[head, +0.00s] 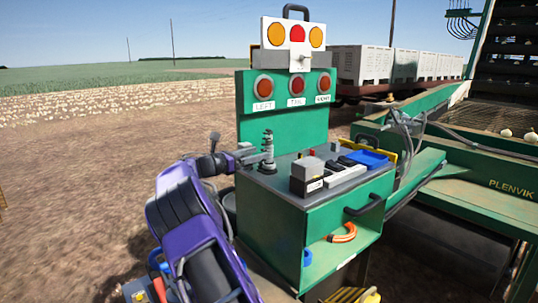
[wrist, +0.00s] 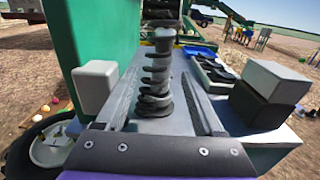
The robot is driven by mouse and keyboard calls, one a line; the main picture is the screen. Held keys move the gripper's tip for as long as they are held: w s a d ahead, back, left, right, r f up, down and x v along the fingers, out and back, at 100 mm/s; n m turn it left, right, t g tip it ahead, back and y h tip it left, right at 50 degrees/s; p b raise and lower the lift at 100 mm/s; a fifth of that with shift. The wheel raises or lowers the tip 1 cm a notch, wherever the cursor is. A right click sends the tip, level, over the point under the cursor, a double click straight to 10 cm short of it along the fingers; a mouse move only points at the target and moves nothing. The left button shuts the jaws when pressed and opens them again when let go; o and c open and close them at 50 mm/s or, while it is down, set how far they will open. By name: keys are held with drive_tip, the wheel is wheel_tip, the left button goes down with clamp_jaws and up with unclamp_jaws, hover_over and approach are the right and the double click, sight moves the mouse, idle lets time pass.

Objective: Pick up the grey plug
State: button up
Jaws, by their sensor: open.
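An upright grey and dark ribbed piece (head: 268,146), which looks like the grey plug with a coiled cord, stands on the grey top of the green cabinet. It also shows upright in the wrist view (wrist: 157,80), between my two fingers. My gripper (head: 256,157) reaches in from the left, low beside the ribbed piece. In the wrist view my gripper (wrist: 163,72) is open, with one finger on each side of it. I cannot tell whether either finger touches it.
A grey-topped black block (head: 307,174) stands right of it, with a blue tray (head: 367,158) behind. The green cabinet (head: 335,212) has an upright panel with lamps (head: 297,87) at the back. A grey box (wrist: 96,87) sits close left in the wrist view.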

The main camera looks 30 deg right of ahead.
sight(269, 149)
drive_tip(key=shift+w+d+r, duration=0.1)
drive_tip(key=shift+w+d, duration=0.05)
drive_tip(key=shift+d, duration=1.25)
drive_tip(key=shift+w+d, duration=0.1)
drive_tip(key=shift+d, duration=1.25)
clamp_jaws()
